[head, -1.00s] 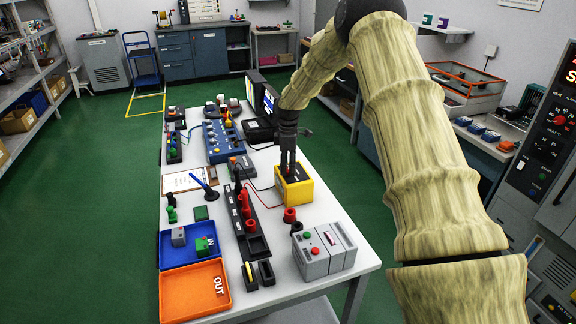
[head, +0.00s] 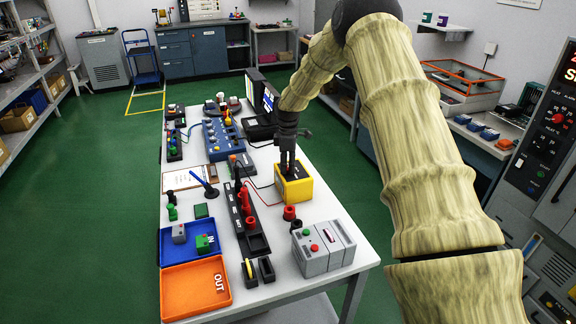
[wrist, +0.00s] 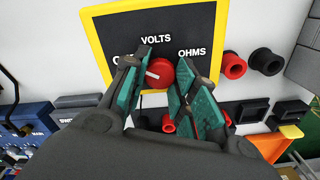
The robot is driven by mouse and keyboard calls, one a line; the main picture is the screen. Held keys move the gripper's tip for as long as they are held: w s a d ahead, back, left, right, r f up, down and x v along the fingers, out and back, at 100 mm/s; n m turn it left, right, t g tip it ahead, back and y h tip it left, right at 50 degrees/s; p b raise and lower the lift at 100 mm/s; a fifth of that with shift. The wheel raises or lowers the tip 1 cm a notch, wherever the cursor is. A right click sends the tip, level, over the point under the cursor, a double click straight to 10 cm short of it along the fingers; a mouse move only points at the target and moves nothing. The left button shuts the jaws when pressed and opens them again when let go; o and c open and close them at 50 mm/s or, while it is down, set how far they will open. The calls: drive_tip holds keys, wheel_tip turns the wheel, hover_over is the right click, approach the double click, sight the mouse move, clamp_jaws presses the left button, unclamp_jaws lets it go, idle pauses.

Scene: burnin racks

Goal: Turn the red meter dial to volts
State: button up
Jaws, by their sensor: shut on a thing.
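The meter is a yellow-edged box with a black face (head: 297,190) on the white bench, below my gripper (head: 287,168). In the wrist view its face reads VOLTS at the top middle, OHMS at the right, and a left label mostly hidden by a finger. The red dial (wrist: 160,72) sits between my two teal-padded fingers (wrist: 158,75), which are shut on it. A pale mark on the dial points left, toward the partly hidden label and not up at VOLTS. The dial is hidden in the head view.
A black strip holding red parts (head: 247,218) lies left of the meter. A red ring (head: 289,212) and a grey box with buttons (head: 322,246) stand in front. A blue tray (head: 172,249) and an orange tray (head: 180,296) lie at the front left.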

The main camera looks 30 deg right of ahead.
drive_tip(key=m, duration=1.1)
idle(0.4)
drive_tip(key=shift+m, duration=0.4)
drive_tip(key=o, duration=1.1)
drive_tip(key=shift+f, duration=0.1)
drive_tip(key=shift+c, duration=0.2)
